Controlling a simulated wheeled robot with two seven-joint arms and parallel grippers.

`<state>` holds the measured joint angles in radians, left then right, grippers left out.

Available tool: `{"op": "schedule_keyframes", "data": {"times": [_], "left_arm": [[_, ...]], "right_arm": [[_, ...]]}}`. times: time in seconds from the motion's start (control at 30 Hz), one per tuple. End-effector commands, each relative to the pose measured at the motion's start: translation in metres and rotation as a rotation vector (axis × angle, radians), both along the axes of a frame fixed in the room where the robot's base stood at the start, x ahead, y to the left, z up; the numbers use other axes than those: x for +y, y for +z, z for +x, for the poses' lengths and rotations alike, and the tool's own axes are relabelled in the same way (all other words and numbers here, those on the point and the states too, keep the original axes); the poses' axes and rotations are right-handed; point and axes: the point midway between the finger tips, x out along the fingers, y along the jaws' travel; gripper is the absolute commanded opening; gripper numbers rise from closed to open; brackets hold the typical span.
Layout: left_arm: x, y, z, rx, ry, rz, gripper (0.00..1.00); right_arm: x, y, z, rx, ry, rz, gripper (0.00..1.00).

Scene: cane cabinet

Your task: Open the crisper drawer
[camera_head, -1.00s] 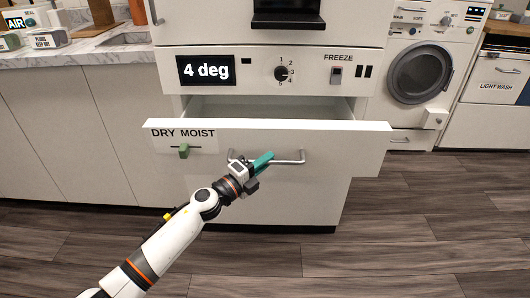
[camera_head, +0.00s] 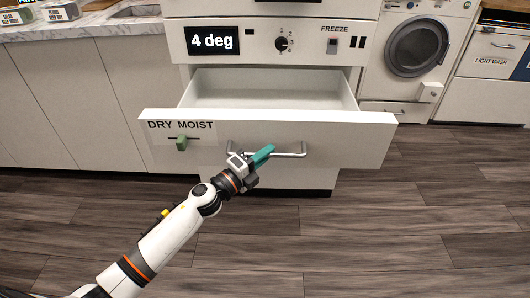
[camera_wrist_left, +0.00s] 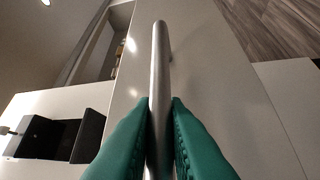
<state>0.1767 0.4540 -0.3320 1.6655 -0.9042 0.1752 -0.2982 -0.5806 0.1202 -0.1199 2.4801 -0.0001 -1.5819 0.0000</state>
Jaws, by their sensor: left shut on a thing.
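The crisper drawer (camera_head: 340,140) is a white drawer under the "4 deg" panel, labelled DRY and MOIST. It is pulled out, and its empty-looking interior (camera_head: 270,88) shows from above. A metal bar handle (camera_head: 292,154) runs across its front. My left gripper (camera_head: 262,155) has its teal fingers shut on this handle, left of its middle. In the left wrist view the fingers (camera_wrist_left: 160,135) press on both sides of the handle (camera_wrist_left: 159,55). My right gripper is not in view.
A green slider (camera_head: 181,144) sits on the drawer front at left. A washing machine (camera_head: 418,50) stands at right, and grey cabinets (camera_head: 60,100) stand at left. The wood floor (camera_head: 400,240) in front is clear.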

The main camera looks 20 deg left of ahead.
Motion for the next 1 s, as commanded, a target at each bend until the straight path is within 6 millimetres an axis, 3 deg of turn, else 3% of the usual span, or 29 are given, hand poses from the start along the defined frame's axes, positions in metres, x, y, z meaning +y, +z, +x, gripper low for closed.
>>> {"op": "schedule_keyframes", "data": {"times": [0.17, 0.2, 0.3, 0.67, 1.0], "left_arm": [[0.000, 0.000, 0.000, 0.001, 0.000, 0.000, 0.00], [0.000, 0.000, 0.000, 0.001, 0.000, 0.000, 0.17], [0.000, 0.000, 0.000, 0.001, 0.000, 0.000, 0.34], [0.003, -0.001, -0.003, 0.001, 0.001, -0.001, 0.34], [0.033, -0.011, -0.058, 0.005, 0.001, -0.001, 0.34]], "right_arm": [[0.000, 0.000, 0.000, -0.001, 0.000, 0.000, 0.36], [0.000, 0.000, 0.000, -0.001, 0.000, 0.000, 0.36], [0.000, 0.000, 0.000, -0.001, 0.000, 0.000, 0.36], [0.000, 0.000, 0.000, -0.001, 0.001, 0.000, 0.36], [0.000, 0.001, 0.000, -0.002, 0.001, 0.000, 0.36]]}}
